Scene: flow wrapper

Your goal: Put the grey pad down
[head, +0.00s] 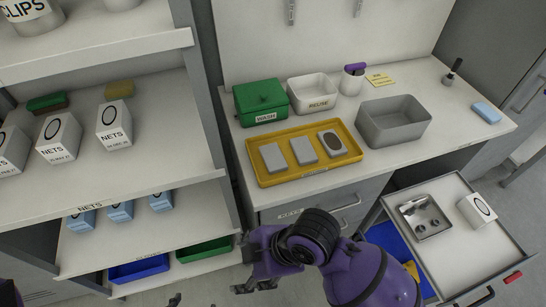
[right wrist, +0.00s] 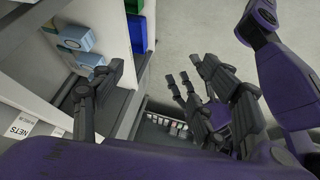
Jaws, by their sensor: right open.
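Three grey pads lie in a row in the yellow tray on the counter: a left one (head: 272,157), a middle one (head: 304,150) and a right one (head: 332,144) with a dark brown oval on top. My right gripper (head: 243,268) is open in front of the counter, below and left of the yellow tray (head: 262,183). In the right wrist view its fingers (right wrist: 160,75) stand wide apart with no pad between them. Only dark tips of my left gripper show at the bottom edge of the head view; their opening is unclear.
A green WASH box (head: 260,100), a white bin (head: 313,90) and an empty grey bin (head: 394,122) stand around the tray. An open drawer (head: 455,235) juts out at lower right. Shelves with NETS boxes (head: 114,125) stand at left. The counter's right part is mostly clear.

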